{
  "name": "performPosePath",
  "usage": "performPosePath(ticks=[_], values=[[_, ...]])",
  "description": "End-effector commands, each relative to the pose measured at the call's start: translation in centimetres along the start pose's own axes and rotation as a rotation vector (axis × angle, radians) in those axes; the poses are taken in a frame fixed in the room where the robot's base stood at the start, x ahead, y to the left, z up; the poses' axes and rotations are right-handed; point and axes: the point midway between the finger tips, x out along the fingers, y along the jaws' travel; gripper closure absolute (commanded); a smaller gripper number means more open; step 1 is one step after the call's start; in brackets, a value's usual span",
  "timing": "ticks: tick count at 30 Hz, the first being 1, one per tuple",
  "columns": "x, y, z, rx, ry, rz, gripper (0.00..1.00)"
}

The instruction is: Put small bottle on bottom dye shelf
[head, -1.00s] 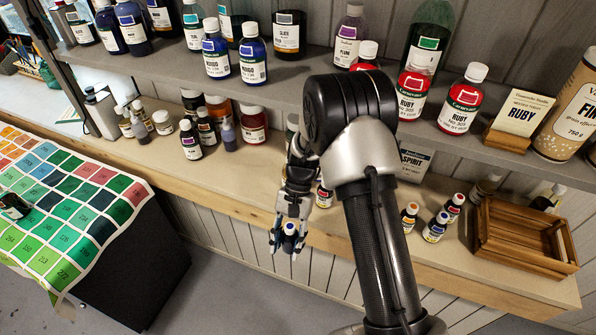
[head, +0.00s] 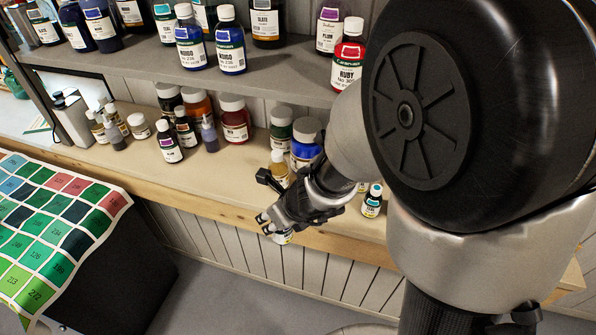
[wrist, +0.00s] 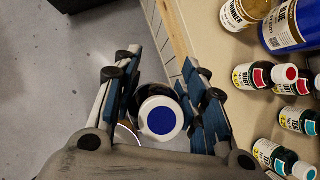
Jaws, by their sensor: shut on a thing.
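My gripper (head: 270,226) is shut on a small bottle. In the wrist view its white cap with a blue top (wrist: 160,117) shows between the fingers; the cap hides most of the body. In the head view only a light, labelled part of the bottle (head: 283,237) shows below the fingers. The bottom dye shelf (head: 235,180) is the pale board with a wooden front edge. My gripper is at the front of this edge, and in the wrist view the bottle is over the grey floor, left of the edge.
Small bottles with red tops (wrist: 285,73) and teal tops (wrist: 303,170) stand on the shelf right of my gripper. A big blue jar (head: 305,145) and a green-labelled jar (head: 281,128) stand behind it. Bare shelf lies left of my gripper. The upper shelf (head: 130,52) holds several bottles.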

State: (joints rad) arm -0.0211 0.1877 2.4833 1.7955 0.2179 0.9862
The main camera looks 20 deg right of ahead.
Motion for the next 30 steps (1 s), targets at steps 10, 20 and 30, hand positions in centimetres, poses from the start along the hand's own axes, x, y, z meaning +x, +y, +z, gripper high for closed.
performPosePath(ticks=[10,20,30], values=[[-0.6,-8.1,-0.4,0.014,0.0,-0.008,0.87],[-0.8,-16.6,-0.9,0.01,-0.001,-0.005,0.87],[1.1,-19.4,-2.3,0.004,-0.001,-0.001,0.87]])
